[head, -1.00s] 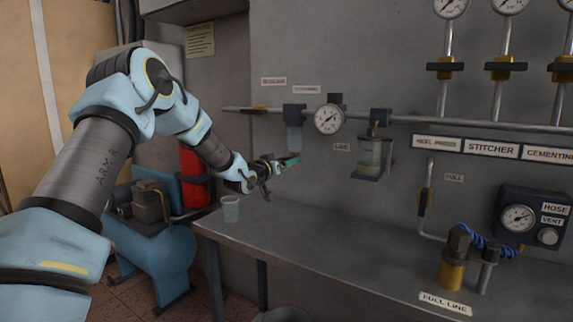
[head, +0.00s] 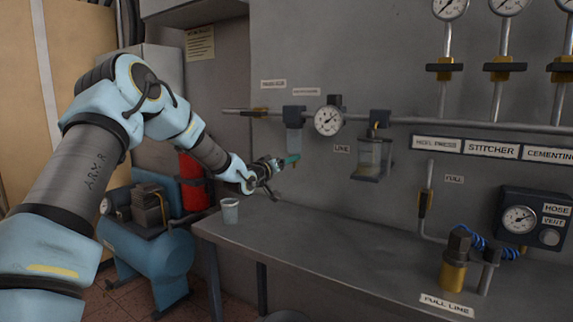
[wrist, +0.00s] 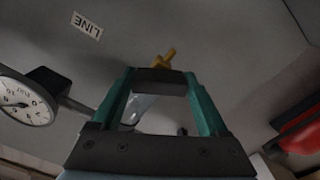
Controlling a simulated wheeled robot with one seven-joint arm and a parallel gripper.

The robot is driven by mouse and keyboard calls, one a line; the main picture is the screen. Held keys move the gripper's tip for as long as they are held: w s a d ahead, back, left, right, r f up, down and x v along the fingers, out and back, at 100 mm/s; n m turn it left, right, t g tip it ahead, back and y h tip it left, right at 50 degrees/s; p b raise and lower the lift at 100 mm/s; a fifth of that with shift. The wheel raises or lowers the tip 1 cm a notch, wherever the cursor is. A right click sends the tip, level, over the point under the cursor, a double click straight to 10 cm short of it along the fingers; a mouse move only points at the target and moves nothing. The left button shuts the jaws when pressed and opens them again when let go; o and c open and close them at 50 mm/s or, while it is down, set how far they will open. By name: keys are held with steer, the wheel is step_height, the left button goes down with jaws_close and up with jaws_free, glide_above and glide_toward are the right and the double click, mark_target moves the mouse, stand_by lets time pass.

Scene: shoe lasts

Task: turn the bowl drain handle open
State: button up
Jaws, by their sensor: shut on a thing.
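The clear filter bowl (head: 294,141) hangs below its dark head on the pipe along the wall. It also shows, partly hidden, between the fingers in the wrist view (wrist: 138,108). The yellow drain handle (wrist: 166,57) shows at the fingertips in the wrist view. In the head view it is too small and covered to make out well. My gripper (head: 292,159) has its teal fingers just under the bowl. In the wrist view my gripper (wrist: 160,78) is shut on the drain handle, with the yellow end sticking out past the tips. The handle's exact angle is hard to tell.
A round gauge (head: 328,120) sits just right of the bowl, and a lubricator (head: 372,157) hangs farther right. A cup (head: 230,211) stands on the grey bench (head: 330,240) below. A red cylinder (head: 192,180) and blue compressor (head: 150,250) stand left. The bench's middle is clear.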

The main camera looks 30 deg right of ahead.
steer(key=o, duration=1.2)
steer(key=shift+o, duration=0.2)
steer(key=b+v, duration=0.3)
steer(key=v, duration=0.8)
steer(key=shift+d, duration=0.1)
